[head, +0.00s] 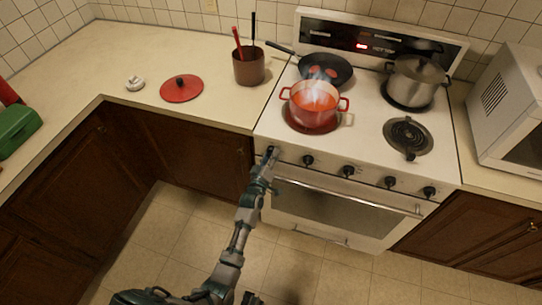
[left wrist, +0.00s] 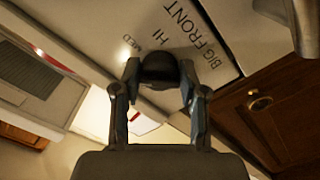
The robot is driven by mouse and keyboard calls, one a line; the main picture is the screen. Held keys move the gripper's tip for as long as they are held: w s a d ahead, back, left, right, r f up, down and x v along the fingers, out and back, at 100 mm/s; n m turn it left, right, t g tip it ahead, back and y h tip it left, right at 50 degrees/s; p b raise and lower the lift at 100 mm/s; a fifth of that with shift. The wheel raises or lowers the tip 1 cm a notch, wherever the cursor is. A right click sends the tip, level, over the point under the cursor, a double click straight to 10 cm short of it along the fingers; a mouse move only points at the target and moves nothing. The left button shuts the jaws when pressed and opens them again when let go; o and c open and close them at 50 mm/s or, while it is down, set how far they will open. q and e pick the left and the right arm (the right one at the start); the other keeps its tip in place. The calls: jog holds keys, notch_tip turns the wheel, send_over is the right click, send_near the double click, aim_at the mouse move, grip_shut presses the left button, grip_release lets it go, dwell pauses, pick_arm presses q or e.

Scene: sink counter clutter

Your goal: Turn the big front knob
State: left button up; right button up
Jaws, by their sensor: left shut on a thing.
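The big front knob (left wrist: 160,70) is a round dark knob on the stove's front panel. In the left wrist view the letters "BIG FRONT", "HI" and "MED" show beside it. My left gripper (left wrist: 160,85) is shut on this knob, one finger on each side. In the head view my left gripper (head: 269,157) is at the leftmost end of the stove's knob row and covers the knob there.
A steaming red pot (head: 313,104) stands on the glowing front left burner. A black pan (head: 326,70) and a steel pot (head: 416,81) stand behind. Several other knobs (head: 348,171) line the panel, above the oven handle (head: 345,195). A red lid (head: 181,88) lies on the counter.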

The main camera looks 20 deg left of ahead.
pick_arm(q)
jog(key=shift+a+r, duration=0.1)
jog(key=shift+r, duration=0.2)
jog(key=o, duration=0.9)
jog(key=shift+c, duration=0.2)
jog(key=shift+o, duration=1.4)
jog(key=shift+w+f, duration=0.1)
jog(key=shift+f, duration=0.1)
jog(key=s, duration=1.2)
jog(key=shift+a, duration=0.2)
jog(key=shift+f, duration=0.1)
